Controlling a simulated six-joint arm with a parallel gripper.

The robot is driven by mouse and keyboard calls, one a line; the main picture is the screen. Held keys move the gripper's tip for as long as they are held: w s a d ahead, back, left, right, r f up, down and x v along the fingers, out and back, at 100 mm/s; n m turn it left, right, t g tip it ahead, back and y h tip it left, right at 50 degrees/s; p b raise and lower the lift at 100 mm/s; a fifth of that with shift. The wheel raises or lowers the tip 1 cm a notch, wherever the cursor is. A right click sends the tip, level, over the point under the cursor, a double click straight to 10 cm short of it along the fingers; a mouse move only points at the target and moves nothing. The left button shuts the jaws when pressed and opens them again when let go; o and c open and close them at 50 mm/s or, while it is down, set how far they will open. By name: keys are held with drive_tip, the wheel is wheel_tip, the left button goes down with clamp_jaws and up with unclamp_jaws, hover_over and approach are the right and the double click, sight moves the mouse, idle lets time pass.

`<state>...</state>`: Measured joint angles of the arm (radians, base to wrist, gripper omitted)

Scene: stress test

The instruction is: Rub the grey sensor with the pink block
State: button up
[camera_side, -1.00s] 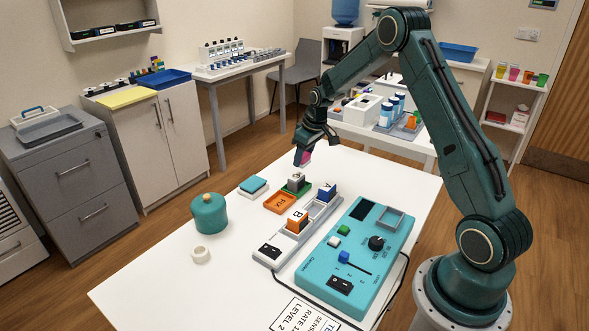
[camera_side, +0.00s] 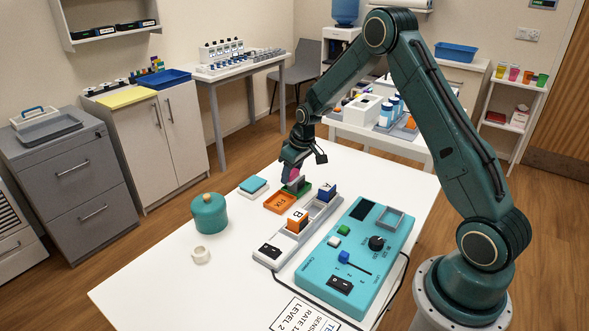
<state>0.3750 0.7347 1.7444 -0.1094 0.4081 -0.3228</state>
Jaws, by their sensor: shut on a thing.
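My gripper (camera_side: 290,173) is low over the far part of the white table, shut on the pink block (camera_side: 296,175). Only part of the pink block shows between the dark fingers. It is just above or touching a small grey-and-white cube on a green tray (camera_side: 303,189); the cube is mostly hidden now, and I cannot tell whether they touch. A long light-grey unit (camera_side: 285,243) with a black switch lies nearer; I cannot tell which of these is the grey sensor. An orange block (camera_side: 298,222) and a blue block (camera_side: 327,191) sit on the long unit.
An orange tray (camera_side: 280,202) adjoins the green one. A teal control box (camera_side: 356,258) with knob and slider lies to the right. A teal lidded pot (camera_side: 209,213), a white ring (camera_side: 200,256) and a blue-topped pad (camera_side: 254,185) stand left. The table's front left is clear.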

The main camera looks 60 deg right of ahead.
drive_tip(key=d, duration=0.6)
drive_tip(key=shift+d+r, duration=0.1)
drive_tip(key=shift+d, duration=0.05)
wheel_tip(320, 180, up, 8)
idle(0.5)
idle(0.5)
